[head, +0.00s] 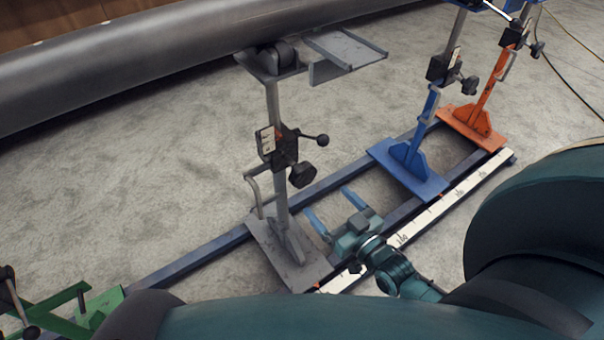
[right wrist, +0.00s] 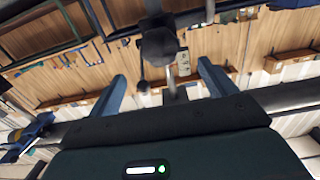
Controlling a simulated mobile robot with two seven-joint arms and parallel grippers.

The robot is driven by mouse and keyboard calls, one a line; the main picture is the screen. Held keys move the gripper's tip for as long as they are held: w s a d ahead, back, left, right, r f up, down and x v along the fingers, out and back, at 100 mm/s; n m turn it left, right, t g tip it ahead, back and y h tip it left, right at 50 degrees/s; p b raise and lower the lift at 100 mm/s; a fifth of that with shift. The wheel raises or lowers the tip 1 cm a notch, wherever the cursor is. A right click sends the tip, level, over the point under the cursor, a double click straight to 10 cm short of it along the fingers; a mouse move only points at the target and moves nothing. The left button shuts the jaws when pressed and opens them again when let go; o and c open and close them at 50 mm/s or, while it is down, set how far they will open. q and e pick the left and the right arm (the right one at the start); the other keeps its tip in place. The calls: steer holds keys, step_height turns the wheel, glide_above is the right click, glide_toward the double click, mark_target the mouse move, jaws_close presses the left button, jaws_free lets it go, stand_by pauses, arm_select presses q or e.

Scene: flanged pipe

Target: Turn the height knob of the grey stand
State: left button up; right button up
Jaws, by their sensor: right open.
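The grey stand (head: 277,200) stands upright on the floor rails with a grey base plate and a post. Its black knob (head: 302,174) sits on the right side of the dark clamp block, below a lever with a ball end (head: 322,140). My right gripper (head: 328,201) is open and empty, low beside the post, apart from and below the knob. In the right wrist view, a dark knob (right wrist: 159,46) shows beyond and between the open fingers (right wrist: 160,72), with the ball-ended lever near it. My left gripper is not in view.
A large grey pipe (head: 170,55) lies across the back, by the stand's top. A blue stand (head: 412,155) and an orange stand (head: 480,110) stand to the right, a green stand (head: 70,315) at lower left. A marked white rail (head: 440,208) runs beside the gripper.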

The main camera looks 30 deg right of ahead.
mark_target(306, 178)
steer(key=w, duration=0.3)
steer(key=w+a+b, duration=0.1)
steer(key=w, duration=0.5)
steer(key=shift+w+a+b, duration=0.15)
steer(key=shift+w+b, duration=0.05)
steer(key=shift+b, duration=0.15)
steer(key=shift+w, duration=0.45)
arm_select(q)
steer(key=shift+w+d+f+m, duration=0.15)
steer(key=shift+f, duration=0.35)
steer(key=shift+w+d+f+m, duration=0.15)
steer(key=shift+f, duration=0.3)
arm_select(e)
steer(key=c, duration=1)
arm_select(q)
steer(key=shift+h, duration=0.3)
arm_select(e)
steer(key=shift+m, duration=0.4)
